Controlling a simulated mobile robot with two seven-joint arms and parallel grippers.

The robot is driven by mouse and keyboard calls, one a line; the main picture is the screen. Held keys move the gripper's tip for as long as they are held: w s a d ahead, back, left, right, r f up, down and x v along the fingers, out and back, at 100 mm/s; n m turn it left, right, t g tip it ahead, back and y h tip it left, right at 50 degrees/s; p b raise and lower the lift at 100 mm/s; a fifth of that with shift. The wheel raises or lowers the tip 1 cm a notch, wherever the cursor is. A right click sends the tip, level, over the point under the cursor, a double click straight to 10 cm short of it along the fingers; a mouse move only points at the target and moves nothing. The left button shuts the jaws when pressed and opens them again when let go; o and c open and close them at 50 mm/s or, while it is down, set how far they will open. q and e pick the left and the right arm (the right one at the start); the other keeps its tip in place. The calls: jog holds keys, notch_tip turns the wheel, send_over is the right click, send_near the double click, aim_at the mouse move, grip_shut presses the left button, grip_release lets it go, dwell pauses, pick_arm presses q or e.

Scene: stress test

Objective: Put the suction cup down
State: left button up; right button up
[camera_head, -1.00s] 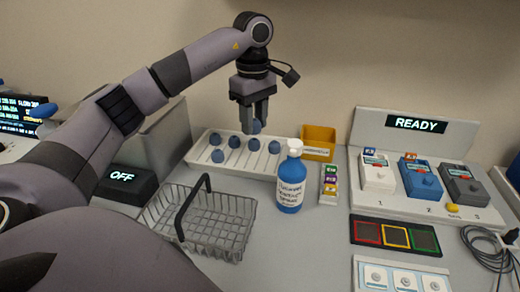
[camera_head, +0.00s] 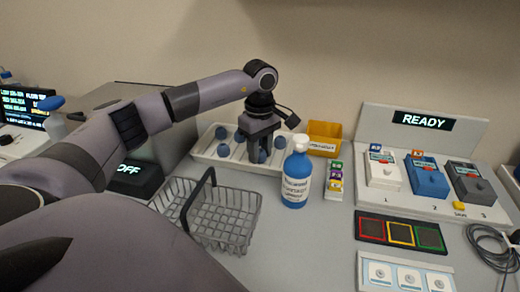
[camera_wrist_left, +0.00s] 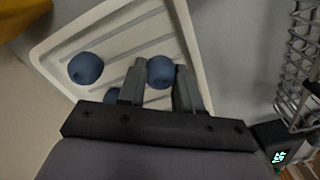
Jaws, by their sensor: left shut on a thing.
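My left gripper (camera_head: 260,150) is low over the white tray (camera_head: 212,158) at the back of the table. It is shut on a blue round suction cup (camera_head: 262,157), which shows between the fingers in the left wrist view (camera_wrist_left: 160,72). Other blue cups like it sit in the tray, one at the back left (camera_head: 221,132) and one to the right of the gripper (camera_head: 280,142). In the left wrist view, one cup (camera_wrist_left: 86,68) lies clear of the fingers and another is partly hidden behind them. I cannot tell whether the held cup touches the tray. My right gripper is out of view.
A blue bottle with a white cap (camera_head: 296,178) stands just right of the tray. A wire basket (camera_head: 222,222) with a raised dark handle is in front. A yellow bin (camera_head: 325,136) is behind the bottle. A READY panel (camera_head: 424,121) with several boxes is at the right.

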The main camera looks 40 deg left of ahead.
aim_at(260, 151)
pick_arm(q)
jog(key=o, duration=0.7)
jog(key=shift+f, duration=0.15)
notch_tip(260, 151, up, 12)
jog(key=shift+r, duration=0.25)
dwell(0.5)
